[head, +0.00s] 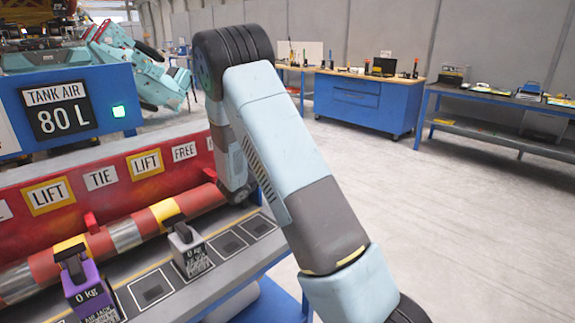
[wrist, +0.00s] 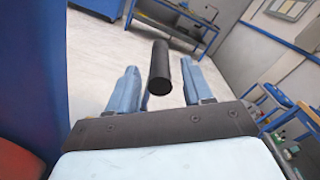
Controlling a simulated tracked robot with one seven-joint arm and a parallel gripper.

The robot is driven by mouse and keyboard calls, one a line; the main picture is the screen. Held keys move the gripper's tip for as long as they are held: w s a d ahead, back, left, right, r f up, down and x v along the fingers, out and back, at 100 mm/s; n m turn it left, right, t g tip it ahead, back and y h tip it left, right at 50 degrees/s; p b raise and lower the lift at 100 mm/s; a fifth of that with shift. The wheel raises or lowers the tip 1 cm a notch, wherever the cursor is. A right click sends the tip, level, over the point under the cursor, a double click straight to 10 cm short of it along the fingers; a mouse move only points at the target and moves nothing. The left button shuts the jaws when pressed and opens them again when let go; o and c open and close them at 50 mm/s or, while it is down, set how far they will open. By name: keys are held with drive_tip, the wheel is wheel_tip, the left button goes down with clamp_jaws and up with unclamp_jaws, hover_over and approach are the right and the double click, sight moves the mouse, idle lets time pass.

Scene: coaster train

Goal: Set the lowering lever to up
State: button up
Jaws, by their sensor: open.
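In the wrist view my gripper (wrist: 159,88) is open, with one pale blue finger on each side. A black cylindrical bar (wrist: 159,72) stands between the fingers, with gaps showing on both sides. It looks like a lever handle, but no label confirms that it is the lowering lever, and its setting cannot be read. In the head view my arm bends over the red panel, and my gripper is hidden there. No lowering lever can be picked out in that view.
A blue box (head: 92,84) reads "TANK AIR 80 L" beside a green light. A red panel (head: 142,190) has LIFT, TIE and FREE labels above a banded pipe (head: 125,235). Purple (head: 90,291) and grey (head: 188,247) 0 kg blocks stand in front. Workbenches (head: 360,103) are far back; floor between is clear.

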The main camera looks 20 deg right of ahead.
drive_tip(key=v, duration=1.1)
drive_tip(key=shift+a, duration=0.2)
drive_tip(key=shift+f, duration=0.1)
